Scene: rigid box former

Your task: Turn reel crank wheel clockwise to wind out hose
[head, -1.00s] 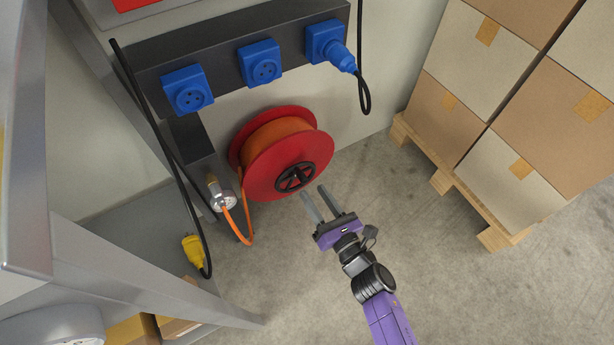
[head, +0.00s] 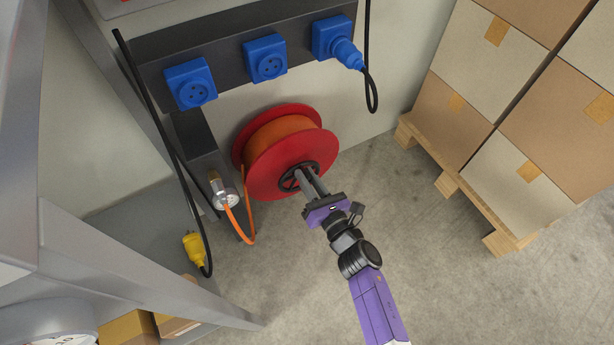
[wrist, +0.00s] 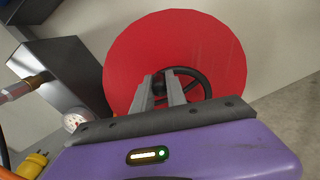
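A red hose reel (head: 262,158) wound with orange hose (head: 278,133) is mounted low by the wall. Its black crank wheel (head: 285,184) is at the centre of the front disc. In the wrist view the crank wheel (wrist: 207,82) shows behind and right of the fingers, on the red disc (wrist: 160,45). My gripper (head: 306,174) is at the crank wheel in the head view, its fingertips overlapping it. In the wrist view my gripper (wrist: 168,80) has its two fingers apart, with the tips by the wheel's left part. Whether they touch it cannot be told.
An orange hose end runs to a brass fitting with a gauge (head: 228,200) left of the reel. Blue sockets (head: 266,60) sit above. Boxes on a wooden pallet (head: 447,184) stand right. Floor between is clear.

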